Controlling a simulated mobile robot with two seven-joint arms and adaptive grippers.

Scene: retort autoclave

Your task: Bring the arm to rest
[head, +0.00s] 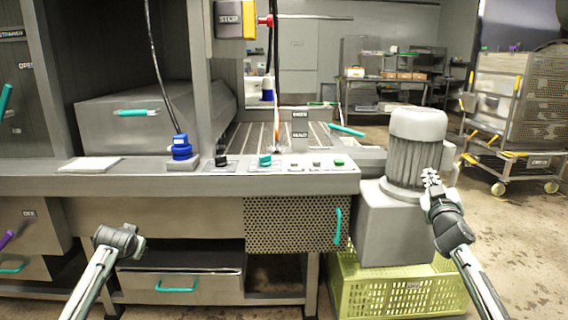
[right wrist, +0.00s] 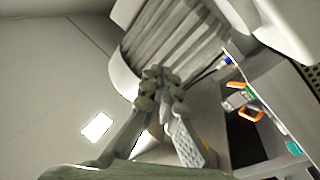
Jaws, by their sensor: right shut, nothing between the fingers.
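My right gripper (head: 430,178) is raised at the right in the head view, in front of the grey ribbed motor housing (head: 418,135). Its fingers are together with nothing between them. In the right wrist view the fingertips (right wrist: 162,80) meet near the middle, with the ribbed housing (right wrist: 175,40) behind them. I cannot tell how far apart the gripper and the housing are. My left gripper (head: 122,240) is low at the left in the head view, in front of the steel bench; its fingers cannot be made out.
The steel bench (head: 215,183) carries a blue knob (head: 181,147) and a row of buttons. Below it are a drawer with a teal handle (head: 177,284) and a perforated panel (head: 292,224). A yellow-green crate (head: 395,290) stands under the motor. A wheeled rack (head: 515,110) is farther right.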

